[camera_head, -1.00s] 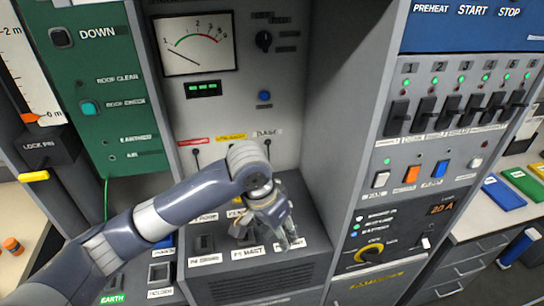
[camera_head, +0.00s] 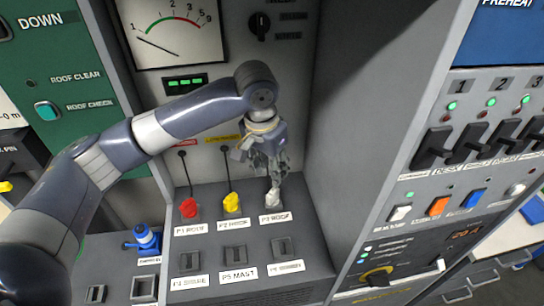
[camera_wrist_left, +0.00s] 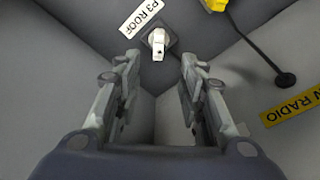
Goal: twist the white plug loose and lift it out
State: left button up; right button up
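The white plug (camera_head: 273,199) sits in the socket labelled P3 ROOF, at the right of the back row on the sloped panel. In the left wrist view the white plug (camera_wrist_left: 158,42) shows beyond my fingertips, roughly between their lines. My left gripper (camera_head: 270,172) hangs just above the plug, pointing down. In the left wrist view the left gripper (camera_wrist_left: 158,62) is open, with its two fingers apart and nothing between them. My right gripper is not in view.
A yellow plug (camera_head: 232,203) and a red plug (camera_head: 189,208) with black cords stand left of the white one. Empty sockets lie in the front row. A blue plug (camera_head: 147,240) is at lower left. A grey cabinet wall (camera_head: 355,130) rises close on the right.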

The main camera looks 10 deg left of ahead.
aim_at(273, 191)
pick_arm(q)
notch_tip(273, 191, down, 6)
jog(key=shift+s+d+r+p, duration=0.1)
jog(key=shift+d+r+p, duration=0.1)
jog(key=shift+p, duration=0.3)
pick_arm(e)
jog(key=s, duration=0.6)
pick_arm(q)
jog(key=f, duration=0.2)
jog(key=shift+w+f, duration=0.3)
jog(key=shift+w, duration=0.05)
jog(key=shift+d+f, duration=0.1)
jog(key=shift+f, duration=0.55)
jog(key=shift+w, duration=0.1)
jog(key=shift+c, duration=0.6)
grip_shut()
jog(key=shift+n+p, duration=0.7)
jog(key=shift+p, duration=0.6)
jog(key=shift+n+p, duration=1)
jog(key=shift+p, duration=0.25)
jog(key=shift+n, duration=0.3)
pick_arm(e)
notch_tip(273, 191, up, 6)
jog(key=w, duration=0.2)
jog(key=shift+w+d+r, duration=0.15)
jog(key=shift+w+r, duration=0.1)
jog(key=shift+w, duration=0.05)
